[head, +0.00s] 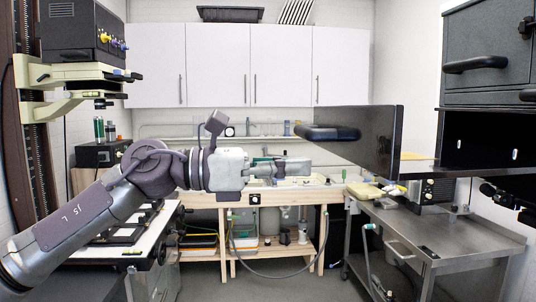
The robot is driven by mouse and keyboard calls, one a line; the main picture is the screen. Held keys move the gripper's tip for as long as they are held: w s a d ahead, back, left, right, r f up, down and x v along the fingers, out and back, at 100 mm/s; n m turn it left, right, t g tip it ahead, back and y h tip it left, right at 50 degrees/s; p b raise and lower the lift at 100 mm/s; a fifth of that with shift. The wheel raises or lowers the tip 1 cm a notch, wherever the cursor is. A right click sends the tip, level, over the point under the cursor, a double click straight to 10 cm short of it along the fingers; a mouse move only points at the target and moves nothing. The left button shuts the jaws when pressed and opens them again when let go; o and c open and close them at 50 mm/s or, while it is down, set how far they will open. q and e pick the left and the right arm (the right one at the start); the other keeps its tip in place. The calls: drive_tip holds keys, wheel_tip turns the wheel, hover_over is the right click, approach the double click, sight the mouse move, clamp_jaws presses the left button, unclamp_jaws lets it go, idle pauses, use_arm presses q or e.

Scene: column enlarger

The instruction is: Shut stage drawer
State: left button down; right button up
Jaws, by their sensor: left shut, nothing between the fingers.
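The stage drawer (372,145) stands pulled out at the right of the head view, jutting left from a dark cabinet (490,90). Its dark front panel carries a thick black handle (332,132) on the left-facing side. My left arm reaches in from the left, and its gripper (305,168) points right. The gripper is shut and empty, a little below and left of the drawer handle in the picture. I cannot tell how far apart they are in depth. My right gripper is not in view.
The column enlarger (85,45) stands at the left. A wooden sink bench (270,198) runs along the back wall under white cupboards (250,65). A metal cart (450,243) stands at the lower right. Grey floor shows between the benches.

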sight(356, 164)
use_arm(q)
drive_tip(key=d+p, duration=0.1)
drive_tip(key=d, duration=0.2)
drive_tip(key=d+p, duration=0.2)
drive_tip(key=d, duration=0.1)
drive_tip(key=shift+w+d+r, duration=0.1)
drive_tip(key=shift+d+r, duration=0.05)
drive_tip(key=shift+r, duration=0.05)
drive_tip(key=shift+d+f, duration=0.2)
drive_tip(key=shift+d, duration=0.35)
